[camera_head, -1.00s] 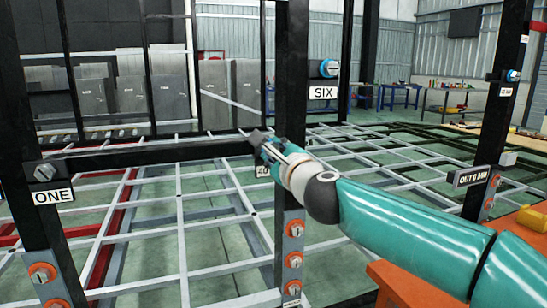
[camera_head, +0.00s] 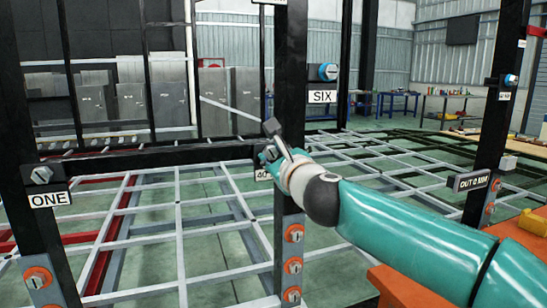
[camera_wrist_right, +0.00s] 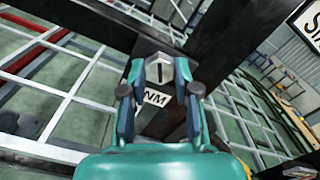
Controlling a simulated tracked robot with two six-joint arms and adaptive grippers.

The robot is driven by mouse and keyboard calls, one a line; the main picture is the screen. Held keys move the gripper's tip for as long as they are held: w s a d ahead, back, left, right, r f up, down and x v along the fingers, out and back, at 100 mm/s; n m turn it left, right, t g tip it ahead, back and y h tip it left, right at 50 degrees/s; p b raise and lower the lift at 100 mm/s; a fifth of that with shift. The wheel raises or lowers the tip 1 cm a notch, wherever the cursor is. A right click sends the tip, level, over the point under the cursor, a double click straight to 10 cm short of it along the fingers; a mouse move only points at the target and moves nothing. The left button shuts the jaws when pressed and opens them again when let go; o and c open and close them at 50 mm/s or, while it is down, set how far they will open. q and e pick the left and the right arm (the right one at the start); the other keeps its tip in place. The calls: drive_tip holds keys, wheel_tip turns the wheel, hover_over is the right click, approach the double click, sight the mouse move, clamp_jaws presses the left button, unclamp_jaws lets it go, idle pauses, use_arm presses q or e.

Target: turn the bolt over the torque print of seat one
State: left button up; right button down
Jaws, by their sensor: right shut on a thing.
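My right gripper (camera_head: 268,146) is at the middle black post, just above a small white print reading "40" (camera_head: 262,174). In the right wrist view the jaws (camera_wrist_right: 160,76) are shut on a grey bolt head (camera_wrist_right: 159,67) with a dark line across its face. The white print (camera_wrist_right: 155,98), with "NM" readable, lies just below the bolt; the fingers hide part of it. In the head view the gripper hides the bolt. My left gripper is not in view.
Orange-collared bolts (camera_head: 294,233) line that post below my wrist. An "OUT 0 MM" sign (camera_head: 473,180) is at the right. The grey chassis grid (camera_head: 180,210) spreads behind the posts.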

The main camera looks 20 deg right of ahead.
drive_tip(key=shift+w+a+f, duration=0.1)
drive_tip(key=shift+f, duration=0.25)
drive_tip(key=c, duration=0.8)
unclamp_jaws()
drive_tip(key=shift+c, duration=0.2)
drive_tip(key=shift+r, duration=0.15)
drive_tip(key=s, duration=1.2)
drive_tip(key=shift+d, duration=0.25)
